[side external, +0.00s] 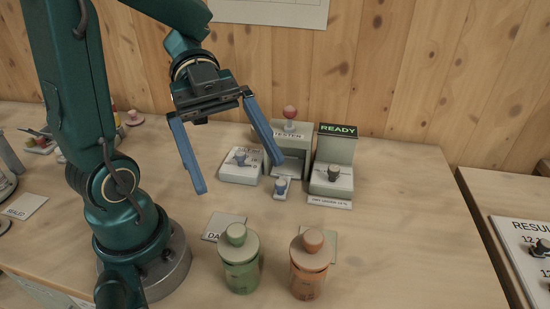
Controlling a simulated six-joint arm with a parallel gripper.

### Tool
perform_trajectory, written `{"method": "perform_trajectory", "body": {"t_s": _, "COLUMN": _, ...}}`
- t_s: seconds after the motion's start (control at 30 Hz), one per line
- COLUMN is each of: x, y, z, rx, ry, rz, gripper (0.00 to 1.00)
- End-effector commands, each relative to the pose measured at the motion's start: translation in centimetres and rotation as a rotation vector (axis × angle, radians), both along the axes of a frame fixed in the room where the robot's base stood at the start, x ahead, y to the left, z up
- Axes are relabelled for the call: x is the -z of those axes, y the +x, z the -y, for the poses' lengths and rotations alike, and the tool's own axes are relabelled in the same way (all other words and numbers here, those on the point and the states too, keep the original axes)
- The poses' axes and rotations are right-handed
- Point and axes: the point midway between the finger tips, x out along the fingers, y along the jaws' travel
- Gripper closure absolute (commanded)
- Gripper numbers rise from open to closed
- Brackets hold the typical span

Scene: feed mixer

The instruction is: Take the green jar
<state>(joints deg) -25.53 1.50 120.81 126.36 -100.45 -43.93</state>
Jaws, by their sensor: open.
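The green jar (240,262) stands upright at the front of the table, with a beige lid and a green knob on top. It sits just in front of a small card marked with letters, partly hidden behind it. My gripper (238,175) is open and empty, with two long blue fingers spread apart. It hangs above the table, behind the green jar and clear of it.
An orange jar (309,266) stands close to the right of the green jar. Behind are the tester (292,149), a dial box (240,166) and a unit reading READY (335,165). The table's right side is clear. A results panel (527,258) lies far right.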

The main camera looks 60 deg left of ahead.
Motion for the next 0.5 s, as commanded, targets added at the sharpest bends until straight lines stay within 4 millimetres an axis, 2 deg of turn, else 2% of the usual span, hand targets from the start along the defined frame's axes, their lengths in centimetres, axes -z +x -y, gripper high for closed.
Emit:
{"method": "perform_trajectory", "body": {"t_s": 0.07, "x": -0.1, "y": -1.5, "z": -0.5, "rx": 0.053, "ry": -0.011, "rz": -0.074, "gripper": 0.00}}
{"method": "perform_trajectory", "body": {"t_s": 0.5, "x": 7.8, "y": -1.3, "z": -0.3, "rx": 0.044, "ry": -0.014, "rz": -0.066, "gripper": 0.00}}
